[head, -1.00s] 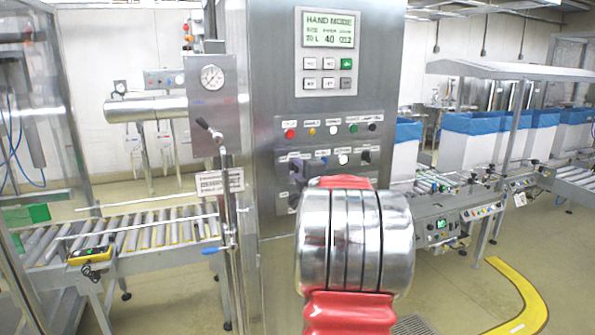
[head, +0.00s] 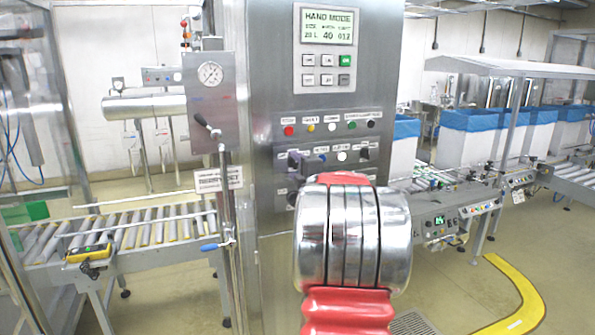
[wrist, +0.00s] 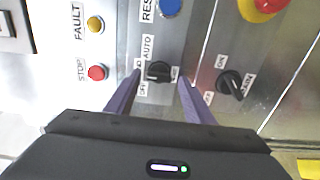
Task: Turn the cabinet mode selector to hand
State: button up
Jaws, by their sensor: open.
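I cannot tell which mark the knob points to. In the head view the display (head: 327,29) on the cabinet (head: 262,110) reads HAND MODE. My red and silver arm hides part of the lower panel there, and my fingers are not clear.
The wrist view shows a second black knob (wrist: 230,84) right of my fingers, a blue button (wrist: 170,7), a red button (wrist: 97,72), a yellow button (wrist: 95,25) and a red mushroom button (wrist: 265,8). A lever post (head: 222,200) stands left of the cabinet.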

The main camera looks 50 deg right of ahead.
jog(key=shift+s, duration=0.15)
jog(key=v, duration=1.3)
jog(key=shift+s+a, duration=0.15)
jog(key=shift+a, duration=0.05)
jog(key=shift+f, duration=0.15)
jog(key=w+a+f+m+g+y, duration=0.1)
jog(key=w+a+m, duration=0.15)
jog(key=a, duration=0.55)
jog(key=w+a+f+m+g, duration=0.1)
jog(key=a+m+g, duration=0.15)
jog(key=a, duration=0.55)
jog(key=w+a+f+m+g+y, duration=0.15)
jog(key=a+m, duration=0.25)
jog(key=a, duration=0.4)
jog(key=s+a+f+m+g+y, duration=0.1)
jog(key=s+a+f, duration=0.3)
jog(key=a, duration=0.5)
jog(key=s+a+f+m+g+y, duration=0.1)
jog(key=s+a+f+g+y, duration=0.1)
jog(key=s+a, duration=0.4)
jog(key=s+a+f+g+y, duration=0.1)
jog(key=s+a+f+y, duration=0.2)
jog(key=a, duration=0.9)
notch_tip(320, 180, down, 3)
jog(key=s, duration=0.2)
jog(key=shift+s+a+m+g+y, duration=0.3)
jog(key=shift+s+m+g+y, duration=0.05)
jog(key=shift+s+m+g, duration=0.05)
